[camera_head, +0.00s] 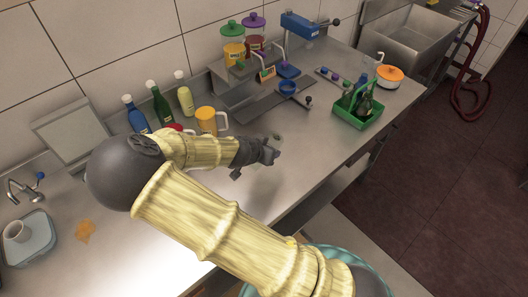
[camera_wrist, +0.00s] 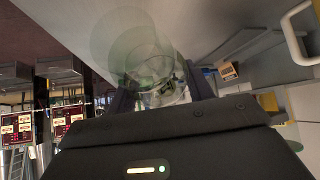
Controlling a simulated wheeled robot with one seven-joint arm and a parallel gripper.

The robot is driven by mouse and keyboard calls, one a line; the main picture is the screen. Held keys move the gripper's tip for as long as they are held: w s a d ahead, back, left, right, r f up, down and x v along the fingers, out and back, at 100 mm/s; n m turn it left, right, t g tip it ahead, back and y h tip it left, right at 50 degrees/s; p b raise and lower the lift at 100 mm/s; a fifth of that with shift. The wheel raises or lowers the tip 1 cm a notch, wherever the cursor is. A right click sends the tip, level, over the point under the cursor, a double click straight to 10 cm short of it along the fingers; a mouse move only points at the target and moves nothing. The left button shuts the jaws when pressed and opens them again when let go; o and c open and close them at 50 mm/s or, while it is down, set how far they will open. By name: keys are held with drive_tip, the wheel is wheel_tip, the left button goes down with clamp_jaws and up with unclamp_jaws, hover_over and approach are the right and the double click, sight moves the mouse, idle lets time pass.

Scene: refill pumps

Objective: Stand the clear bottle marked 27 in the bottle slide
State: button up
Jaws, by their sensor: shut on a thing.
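My gripper (camera_head: 262,152) is over the middle of the steel counter, and its fingers show in the wrist view (camera_wrist: 162,88). It is shut on a clear bottle (camera_wrist: 150,62), which is see-through and points away from the wrist camera. No number can be read on it. In the head view the bottle is only a faint shape (camera_head: 277,137) at the fingertips. What looks like the bottle slide, a grey metal track (camera_head: 262,106) with a blue ring (camera_head: 288,87), lies beyond my gripper, apart from the bottle.
An orange mug (camera_head: 207,120) and blue, green and yellow-green bottles (camera_head: 160,103) stand left of the track. Two lidded dispensers (camera_head: 233,47) stand behind it. A green caddy (camera_head: 358,112) holding bottles is to the right. The counter between gripper and caddy is clear.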

drive_tip(key=w+d+r+n+t+y+p, duration=0.1)
drive_tip(key=w+d+r+n+y+p, duration=0.1)
drive_tip(key=d+n+y+p, duration=0.3)
drive_tip(key=d+r+n+p, duration=0.1)
drive_tip(key=d+n+p, duration=0.1)
drive_tip(key=d+p, duration=0.2)
drive_tip(key=shift+d+t+p, duration=0.4)
drive_tip(key=shift+p, duration=0.6)
